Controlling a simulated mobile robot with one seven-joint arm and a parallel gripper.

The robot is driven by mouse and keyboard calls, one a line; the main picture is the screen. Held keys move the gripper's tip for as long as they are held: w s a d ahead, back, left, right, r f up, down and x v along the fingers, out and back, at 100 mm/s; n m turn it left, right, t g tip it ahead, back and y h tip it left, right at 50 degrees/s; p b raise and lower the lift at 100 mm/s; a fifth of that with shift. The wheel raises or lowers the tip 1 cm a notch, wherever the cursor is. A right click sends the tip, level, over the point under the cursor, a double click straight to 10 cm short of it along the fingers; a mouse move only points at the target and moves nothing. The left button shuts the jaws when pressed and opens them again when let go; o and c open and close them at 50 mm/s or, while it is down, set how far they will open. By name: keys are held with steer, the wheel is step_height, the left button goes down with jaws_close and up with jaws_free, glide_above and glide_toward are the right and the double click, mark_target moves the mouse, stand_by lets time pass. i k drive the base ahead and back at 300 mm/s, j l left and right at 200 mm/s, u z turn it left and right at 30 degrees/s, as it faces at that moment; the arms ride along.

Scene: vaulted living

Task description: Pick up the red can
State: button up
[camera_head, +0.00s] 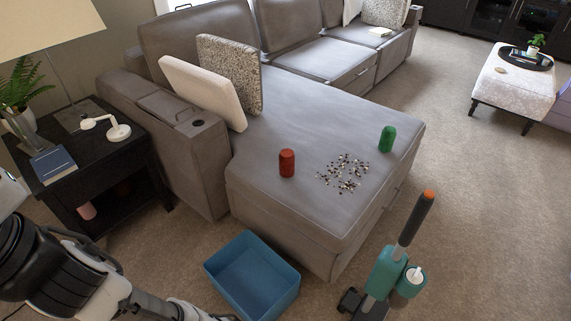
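The red can (287,163) stands upright on the grey chaise seat (310,118) of the sofa, left of a scatter of small bits. My arm shows at the lower left, below and to the left of the can. My gripper is not clearly visible; the arm runs out of the bottom of the picture well short of the can. Nothing touches the can.
A green can (387,139) and scattered small pieces (344,174) are on the chaise. A blue bin (252,277) and a teal upright device (388,275) stand on the carpet in front. A dark side table (95,150) is at left. Carpet is free at right.

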mark_target(287, 156)
steer(key=i+j+z, duration=0.15)
steer(key=j, duration=0.25)
steer(key=i+j+z, duration=0.1)
steer(key=i+j, duration=0.15)
steer(key=j, duration=0.15)
steer(key=i+j+z, duration=0.15)
steer(key=j, duration=0.25)
steer(key=i+j+z, duration=0.1)
steer(key=j, duration=0.35)
steer(key=i+j+z, duration=0.15)
steer(key=j, duration=0.3)
steer(key=i+j+z, duration=0.1)
steer(key=j, duration=0.35)
steer(key=i+j+z, duration=0.15)
steer(key=j, duration=0.3)
